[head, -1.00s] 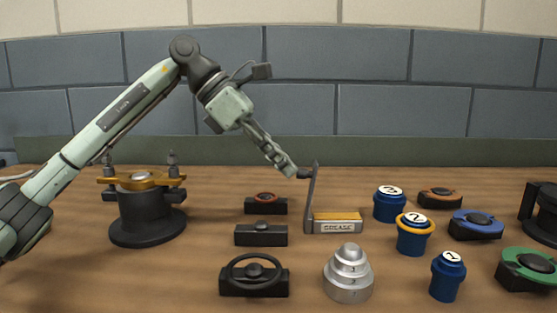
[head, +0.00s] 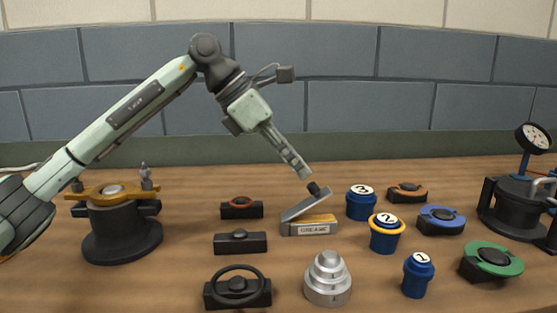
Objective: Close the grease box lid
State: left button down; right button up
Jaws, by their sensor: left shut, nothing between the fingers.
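The grease box (head: 312,229) stands mid-table, a grey box with a yellow top inside and a GREASE label on its front. Its grey lid (head: 300,207) is hinged at the left and tilted up to the right, partly open. My left gripper (head: 317,188) comes down from the upper left, shut and empty. My right gripper is not in view.
Blue numbered canisters (head: 384,233) stand right of the box. A stepped silver weight stack (head: 328,279) stands in front. Black fixtures (head: 240,243) are to the left. A pedestal with a gold bar (head: 121,229) stands far left, a gauge unit (head: 515,204) far right.

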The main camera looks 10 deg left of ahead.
aim_at(327, 191)
pick_arm(q)
jog(key=d, duration=0.1)
jog(key=d+f, duration=0.1)
jog(key=shift+w+d, duration=0.3)
jog(key=shift+w, duration=0.05)
jog(key=shift+w+d+f, duration=0.2)
jog(key=shift+d+f, duration=0.3)
jog(key=shift+d, duration=0.2)
jog(key=shift+w+d+f, duration=0.2)
jog(key=shift+d+f, duration=0.3)
jog(key=shift+d, duration=0.2)
jog(key=shift+w+d+f, duration=0.1)
jog(key=shift+d+f, duration=0.05)
jog(key=shift+d, duration=0.05)
jog(key=shift+d+f+y+p, duration=0.35)
jog(key=shift+f+y, duration=0.1)
jog(key=shift+y, duration=0.15)
jog(key=shift+w+f, duration=0.1)
jog(key=shift+f, duration=0.05)
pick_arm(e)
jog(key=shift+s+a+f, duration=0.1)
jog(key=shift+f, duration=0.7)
